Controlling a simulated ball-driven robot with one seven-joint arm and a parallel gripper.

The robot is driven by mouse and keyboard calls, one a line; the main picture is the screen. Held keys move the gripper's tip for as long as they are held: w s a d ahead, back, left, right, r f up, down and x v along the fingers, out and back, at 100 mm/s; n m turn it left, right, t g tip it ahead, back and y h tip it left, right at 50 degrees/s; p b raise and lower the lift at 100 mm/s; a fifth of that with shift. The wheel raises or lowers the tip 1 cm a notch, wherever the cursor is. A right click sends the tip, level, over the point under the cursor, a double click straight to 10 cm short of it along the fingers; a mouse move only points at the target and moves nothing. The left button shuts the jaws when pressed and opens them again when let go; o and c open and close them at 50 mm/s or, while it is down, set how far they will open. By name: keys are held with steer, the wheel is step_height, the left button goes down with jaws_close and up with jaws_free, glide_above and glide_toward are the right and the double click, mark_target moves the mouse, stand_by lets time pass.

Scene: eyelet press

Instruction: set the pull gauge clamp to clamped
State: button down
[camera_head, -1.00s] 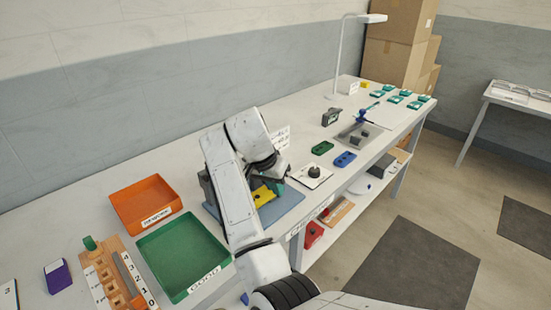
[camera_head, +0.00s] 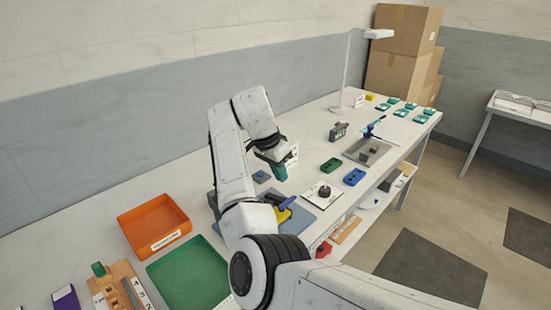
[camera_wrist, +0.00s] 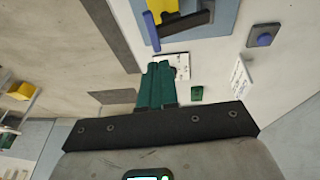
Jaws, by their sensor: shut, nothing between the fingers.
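The clamp appears as a yellow and black fixture (camera_head: 282,212) with a blue handle (camera_head: 288,202), on a blue base plate (camera_head: 310,218). In the wrist view the yellow body (camera_wrist: 165,8), a black bar (camera_wrist: 186,24) and the blue handle (camera_wrist: 151,31) show at the top edge, partly cut off. My gripper (camera_head: 281,173) is above the fixture in the head view, apart from it. In the wrist view its teal fingers (camera_wrist: 157,66) are together and empty. My arm hides the left part of the fixture in the head view.
A grey block with a blue button (camera_head: 261,176) sits behind the plate. A white card with a black knob (camera_head: 322,194) lies to the right. Green (camera_head: 331,165) and blue (camera_head: 354,177) blocks lie beyond. Orange (camera_head: 154,224) and green (camera_head: 190,275) trays stand left.

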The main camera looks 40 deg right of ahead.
mark_target(289, 200)
steer(key=x, duration=0.2)
steer(key=p+x, duration=0.1)
steer(key=x, duration=0.1)
steer(key=s+a+x, duration=0.1)
steer(key=x, duration=0.1)
steer(key=shift+f, duration=0.35)
